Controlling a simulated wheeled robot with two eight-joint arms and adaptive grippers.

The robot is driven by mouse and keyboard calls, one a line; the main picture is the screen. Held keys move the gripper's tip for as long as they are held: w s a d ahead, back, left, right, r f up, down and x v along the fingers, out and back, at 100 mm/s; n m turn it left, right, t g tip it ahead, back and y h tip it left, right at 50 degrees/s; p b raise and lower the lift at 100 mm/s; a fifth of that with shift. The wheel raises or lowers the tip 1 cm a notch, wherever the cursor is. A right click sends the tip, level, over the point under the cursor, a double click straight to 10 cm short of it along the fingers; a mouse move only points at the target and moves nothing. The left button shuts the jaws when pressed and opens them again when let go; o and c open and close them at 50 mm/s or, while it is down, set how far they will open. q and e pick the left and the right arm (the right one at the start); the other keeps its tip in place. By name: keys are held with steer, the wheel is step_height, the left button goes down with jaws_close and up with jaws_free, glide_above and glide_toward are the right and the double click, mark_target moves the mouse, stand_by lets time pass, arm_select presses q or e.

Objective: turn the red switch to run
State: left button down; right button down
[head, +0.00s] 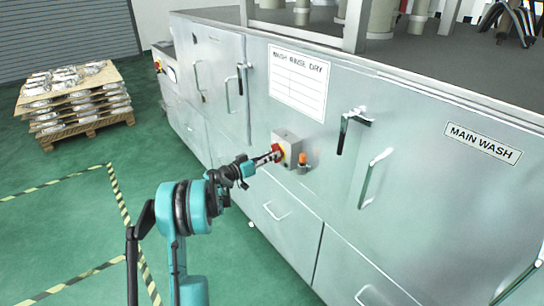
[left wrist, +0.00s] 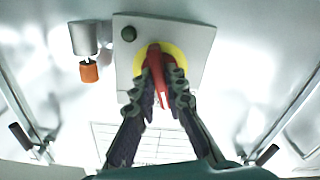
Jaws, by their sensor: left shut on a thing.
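The red switch (left wrist: 157,75) sits on a yellow round plate on a grey box (left wrist: 200,38) fixed to the washer's front. In the head view the red switch (head: 277,152) shows at the tip of my left gripper (head: 266,158), and its grey box (head: 291,150) is partly seen beside it. In the left wrist view my left gripper (left wrist: 162,84) has its two fingers closed around the red handle, one on each side. Any run marking on the plate cannot be read. My right gripper is not seen.
An orange-tipped part (head: 302,159) hangs right beside the box. Door handles (head: 373,175) stick out of the washer front (head: 330,200). A pallet of castings (head: 80,112) stands at the far left. The green floor (head: 70,225) is clear.

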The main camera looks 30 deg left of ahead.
arm_select(q)
steer(key=shift+m, duration=1.9)
steer(key=shift+f, duration=0.1)
steer(key=c, duration=1.6)
jaws_free()
steer(key=shift+o, duration=0.2)
steer(key=v, duration=1.2)
